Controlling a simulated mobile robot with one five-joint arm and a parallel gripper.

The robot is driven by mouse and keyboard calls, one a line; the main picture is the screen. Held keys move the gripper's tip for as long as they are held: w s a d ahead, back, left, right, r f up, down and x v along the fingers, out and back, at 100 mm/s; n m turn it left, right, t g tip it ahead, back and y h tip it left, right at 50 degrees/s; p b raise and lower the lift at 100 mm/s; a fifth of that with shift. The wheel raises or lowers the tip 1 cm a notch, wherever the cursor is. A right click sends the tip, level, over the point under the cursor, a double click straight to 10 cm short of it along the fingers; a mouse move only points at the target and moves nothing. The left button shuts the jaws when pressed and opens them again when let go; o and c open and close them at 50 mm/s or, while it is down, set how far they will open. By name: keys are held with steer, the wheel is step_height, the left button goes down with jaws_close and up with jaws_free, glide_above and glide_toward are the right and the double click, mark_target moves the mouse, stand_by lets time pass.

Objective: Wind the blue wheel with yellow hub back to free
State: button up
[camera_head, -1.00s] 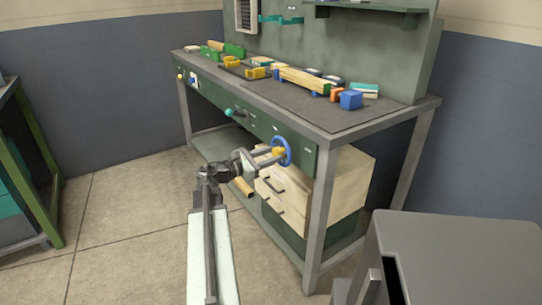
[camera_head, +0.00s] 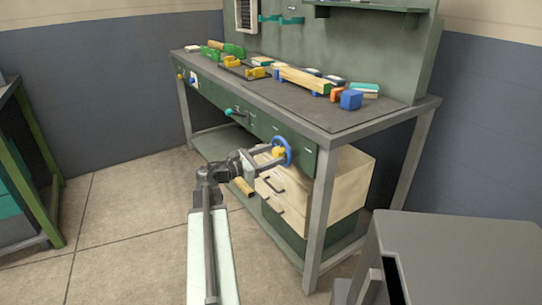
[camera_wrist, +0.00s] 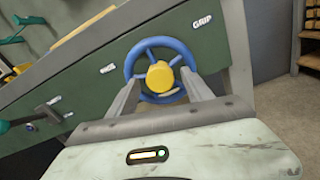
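The blue wheel with a yellow hub (camera_head: 281,151) is mounted on the green front panel of the workbench, near its right end. In the wrist view the blue wheel (camera_wrist: 134,62) faces me, with its yellow hub (camera_wrist: 160,76) in the middle. My gripper (camera_head: 275,155) is at the wheel. In the wrist view my gripper (camera_wrist: 161,80) has its fingers spread on either side of the hub, with narrow gaps showing; contact is not clear. A white GRIP label (camera_wrist: 202,21) is right of the wheel. Another label (camera_wrist: 107,69) on the left is too blurred to read surely.
The workbench (camera_head: 400,118) carries a wooden bar, blocks and trays. A teal-knobbed lever (camera_head: 229,113) sits on the panel left of the wheel. Wooden drawers (camera_head: 335,190) stand below. A grey cabinet (camera_head: 450,245) is at right front. The floor (camera_head: 120,220) on the left is clear.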

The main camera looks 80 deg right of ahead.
steer(key=v, duration=0.7)
steer(key=shift+w+a, duration=0.25)
steer(key=shift+w, duration=0.05)
